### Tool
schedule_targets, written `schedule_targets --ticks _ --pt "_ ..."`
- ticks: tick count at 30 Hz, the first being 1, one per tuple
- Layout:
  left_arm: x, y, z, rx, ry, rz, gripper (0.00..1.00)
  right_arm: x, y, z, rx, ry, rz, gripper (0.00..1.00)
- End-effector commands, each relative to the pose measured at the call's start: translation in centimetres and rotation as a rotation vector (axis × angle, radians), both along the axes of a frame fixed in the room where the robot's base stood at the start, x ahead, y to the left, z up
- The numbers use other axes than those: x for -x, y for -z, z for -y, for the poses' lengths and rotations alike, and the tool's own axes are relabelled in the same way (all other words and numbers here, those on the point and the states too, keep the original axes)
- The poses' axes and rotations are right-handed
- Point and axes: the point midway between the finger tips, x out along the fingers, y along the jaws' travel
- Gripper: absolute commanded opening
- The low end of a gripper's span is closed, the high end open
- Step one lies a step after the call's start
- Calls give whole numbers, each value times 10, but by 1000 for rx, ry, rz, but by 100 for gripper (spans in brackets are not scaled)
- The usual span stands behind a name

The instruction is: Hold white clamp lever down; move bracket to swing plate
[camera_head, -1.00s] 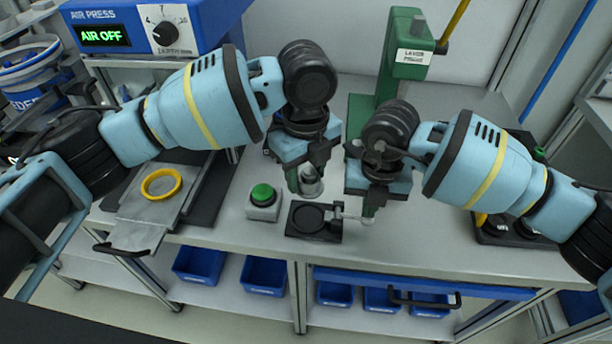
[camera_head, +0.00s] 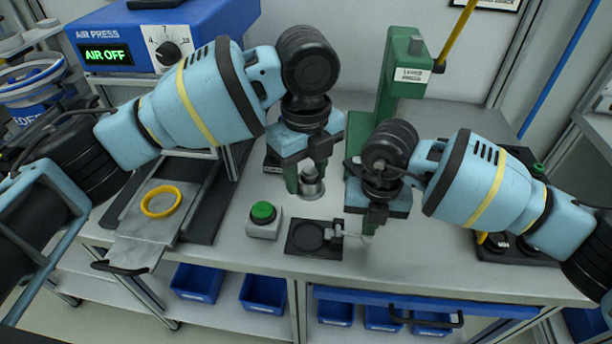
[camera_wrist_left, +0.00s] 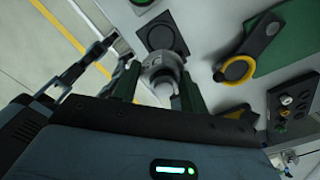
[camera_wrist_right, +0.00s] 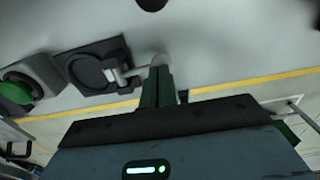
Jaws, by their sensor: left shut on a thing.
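My left gripper (camera_head: 309,183) is shut on the grey metal bracket (camera_head: 311,172), holding it above the bench behind the black clamp fixture (camera_head: 304,238). The bracket also shows between the fingers in the left wrist view (camera_wrist_left: 163,72). My right gripper (camera_head: 373,220) points down at the end of the white clamp lever (camera_head: 352,237). In the right wrist view its fingers (camera_wrist_right: 158,85) are together at the end of the lever (camera_wrist_right: 125,74), which lies low beside the fixture. A dark swing plate with a yellow ring (camera_wrist_left: 238,68) shows in the left wrist view; my right arm hides it in the head view.
A green button (camera_head: 263,213) stands left of the fixture. The air press (camera_head: 160,35) reads AIR OFF; its tray holds a yellow ring (camera_head: 161,201). The green lever press (camera_head: 398,95) stands behind my right gripper. The bench front edge is close to the fixture.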

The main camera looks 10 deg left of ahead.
Motion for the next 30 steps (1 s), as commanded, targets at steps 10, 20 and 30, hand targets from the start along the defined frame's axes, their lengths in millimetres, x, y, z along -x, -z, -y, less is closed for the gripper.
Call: schedule_targets --ticks 10,20,30 --pt "0 -4 0 1 0 -1 17 0 1 0 0 0 -2 0" --pt "0 -4 0 1 0 -1 17 0 -12 0 0 0 -1 0" --pt "0 -4 0 1 0 -1 17 0 -30 1 1 0 0 0"
